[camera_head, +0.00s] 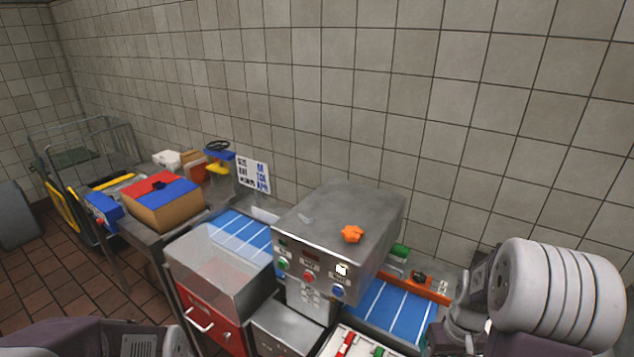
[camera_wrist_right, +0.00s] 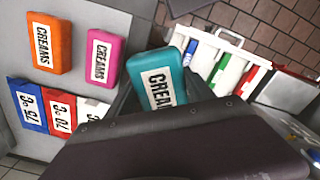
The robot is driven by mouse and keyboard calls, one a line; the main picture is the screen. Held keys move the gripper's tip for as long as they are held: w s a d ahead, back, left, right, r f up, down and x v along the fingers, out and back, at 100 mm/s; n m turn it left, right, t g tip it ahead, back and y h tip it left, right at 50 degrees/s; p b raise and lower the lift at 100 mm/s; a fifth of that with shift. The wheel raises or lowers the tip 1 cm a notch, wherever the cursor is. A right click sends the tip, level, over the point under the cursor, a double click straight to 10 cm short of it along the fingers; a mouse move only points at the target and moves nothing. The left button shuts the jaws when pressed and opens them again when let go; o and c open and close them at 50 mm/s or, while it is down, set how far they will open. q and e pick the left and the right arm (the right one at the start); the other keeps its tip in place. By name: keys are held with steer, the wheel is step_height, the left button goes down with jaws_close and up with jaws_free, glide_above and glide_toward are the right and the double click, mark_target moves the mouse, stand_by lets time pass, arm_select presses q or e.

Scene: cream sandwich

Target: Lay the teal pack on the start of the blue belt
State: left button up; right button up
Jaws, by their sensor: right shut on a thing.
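The teal pack (camera_wrist_right: 158,62) has a white label, partly reading "CREA", and shows in the right wrist view. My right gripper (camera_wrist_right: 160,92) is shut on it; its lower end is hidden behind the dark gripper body. The blue belt shows in the head view as a left stretch (camera_head: 236,233) and a right stretch (camera_head: 392,310), with white cross lines, on either side of a steel machine (camera_head: 335,232). My right arm comes in at the lower right of the head view, where neither its gripper nor the teal pack can be made out. My left gripper is out of view.
In the wrist view, an orange pack (camera_wrist_right: 47,42) and a pink pack (camera_wrist_right: 102,58) lie on a grey surface beside blue, red and white cards. A white rack (camera_wrist_right: 238,42) holds coloured items. A clear cover (camera_head: 215,265) and red drawer (camera_head: 209,318) stand left of the machine.

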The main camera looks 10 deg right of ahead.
steer(key=w+a+f+n, duration=0.1)
steer(key=w+a, duration=0.2)
steer(key=a, duration=0.4)
steer(key=w+a, duration=0.4)
steer(key=a, duration=0.3)
steer(key=shift+a+f+n, duration=0.25)
steer(key=shift+f+n, duration=0.1)
steer(key=shift+n, duration=0.05)
steer(key=shift+w, duration=0.1)
